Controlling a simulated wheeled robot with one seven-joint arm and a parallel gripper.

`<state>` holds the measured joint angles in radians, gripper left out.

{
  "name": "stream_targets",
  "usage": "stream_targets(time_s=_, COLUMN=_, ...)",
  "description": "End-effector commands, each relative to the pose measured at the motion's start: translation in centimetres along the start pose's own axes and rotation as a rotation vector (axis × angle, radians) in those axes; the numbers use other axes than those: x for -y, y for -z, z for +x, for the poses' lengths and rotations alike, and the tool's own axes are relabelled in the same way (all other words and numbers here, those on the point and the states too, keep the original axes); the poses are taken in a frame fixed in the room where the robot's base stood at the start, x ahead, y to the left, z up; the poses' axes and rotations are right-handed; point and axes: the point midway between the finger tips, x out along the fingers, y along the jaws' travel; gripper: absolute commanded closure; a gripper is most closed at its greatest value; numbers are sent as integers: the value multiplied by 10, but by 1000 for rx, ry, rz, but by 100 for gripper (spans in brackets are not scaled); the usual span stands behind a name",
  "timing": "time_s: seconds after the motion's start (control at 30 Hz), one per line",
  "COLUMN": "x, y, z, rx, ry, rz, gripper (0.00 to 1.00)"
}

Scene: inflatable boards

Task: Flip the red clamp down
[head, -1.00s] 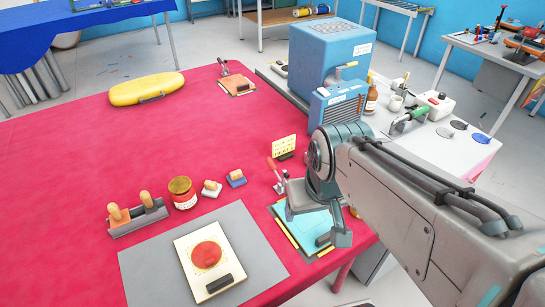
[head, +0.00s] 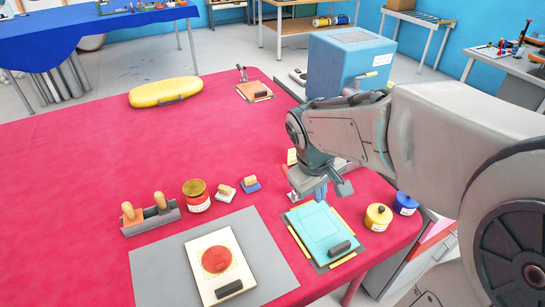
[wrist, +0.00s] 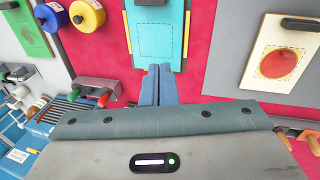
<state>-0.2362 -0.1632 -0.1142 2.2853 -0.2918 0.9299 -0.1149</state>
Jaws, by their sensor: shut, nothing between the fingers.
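My gripper (head: 318,194) is shut and empty, low over the far edge of the light-blue board (head: 320,232). In the wrist view its two blue-grey fingers (wrist: 159,72) lie side by side, with their tips at the end of the board. The red clamp (head: 292,196) stands at the board's far left corner. In the wrist view I cannot make the clamp out behind the fingers and gripper body.
A yellow jar (head: 378,216) and a blue jar (head: 405,203) stand right of the board. A grey mat (head: 262,245) with a cream board (head: 236,255) lies left. A red-lidded jar (head: 196,197) stands beyond the mat.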

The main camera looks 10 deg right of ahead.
Motion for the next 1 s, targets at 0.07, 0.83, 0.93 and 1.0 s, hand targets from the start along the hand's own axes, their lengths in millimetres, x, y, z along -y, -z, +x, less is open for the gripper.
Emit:
stream_targets(time_s=0.07, x=-1, y=15, z=12, rx=33, ry=-30, rz=-71, gripper=100)
stream_targets(time_s=0.83, x=11, y=163, z=114, rx=320, ry=-448, rz=-775, gripper=100)
stream_targets(time_s=0.93, x=20, y=183, z=127, rx=356, ry=-518, rz=-871, gripper=100)
stream_targets(time_s=1.0, x=27, y=197, z=136, rx=382, ry=-568, rz=-939, gripper=100)
